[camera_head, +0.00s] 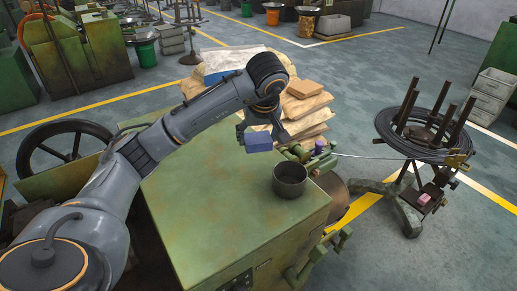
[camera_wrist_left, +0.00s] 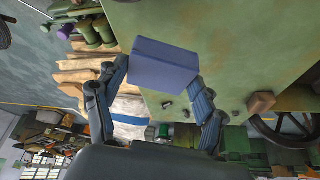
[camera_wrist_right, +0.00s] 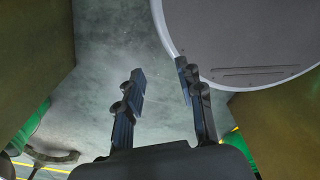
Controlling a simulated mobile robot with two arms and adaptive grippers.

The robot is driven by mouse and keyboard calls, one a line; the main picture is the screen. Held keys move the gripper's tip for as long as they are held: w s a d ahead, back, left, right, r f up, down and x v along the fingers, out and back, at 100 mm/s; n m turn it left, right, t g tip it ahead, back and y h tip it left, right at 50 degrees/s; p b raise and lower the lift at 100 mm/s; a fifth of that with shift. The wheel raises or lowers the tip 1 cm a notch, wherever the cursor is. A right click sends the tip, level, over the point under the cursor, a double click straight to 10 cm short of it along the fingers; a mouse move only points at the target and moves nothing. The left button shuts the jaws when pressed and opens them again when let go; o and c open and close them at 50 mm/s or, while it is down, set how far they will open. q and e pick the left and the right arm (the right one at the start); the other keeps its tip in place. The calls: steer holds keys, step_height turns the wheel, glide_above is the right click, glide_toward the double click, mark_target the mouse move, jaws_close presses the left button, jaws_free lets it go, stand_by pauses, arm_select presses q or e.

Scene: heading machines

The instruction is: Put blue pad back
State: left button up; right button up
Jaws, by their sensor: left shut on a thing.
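The blue pad (camera_head: 258,142) is a small blue-violet block. My left gripper (camera_head: 262,128) is shut on it and holds it above the far edge of the green machine top (camera_head: 215,205). In the left wrist view the blue pad (camera_wrist_left: 163,66) sits between the two fingertips of my left gripper (camera_wrist_left: 160,85). My right gripper (camera_wrist_right: 160,85) shows only in its own wrist view. Its fingers are apart with nothing between them, above grey floor and next to a round grey plate-like part (camera_wrist_right: 250,40).
A dark round pot (camera_head: 290,182) stands on the machine top near its right edge. Stacked tan sacks (camera_head: 305,118) lie behind the machine. A wire coil stand (camera_head: 425,140) is at the right, with a wire running to the machine.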

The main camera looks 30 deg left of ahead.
arm_select(q)
steer(key=w+a+f, duration=0.1)
steer(key=w+a+f+p, duration=0.1)
steer(key=f, duration=0.1)
steer(key=w+a+f, duration=0.1)
steer(key=w+f, duration=0.1)
steer(key=shift+w, duration=0.1)
steer(key=shift+w+f+p, duration=0.2)
steer(key=shift+f+p, duration=0.05)
steer(key=shift+p, duration=0.05)
step_height(320, 180, down, 3)
steer(key=shift+w+a+r+p, duration=0.1)
steer(key=shift+w+p, duration=0.05)
steer(key=shift+p, duration=0.75)
steer(key=shift+f, duration=0.55)
steer(key=o, duration=1)
arm_select(e)
steer(key=r, duration=0.1)
steer(key=w+r, duration=0.1)
steer(key=r, duration=0.2)
steer(key=shift+w+a, duration=0.35)
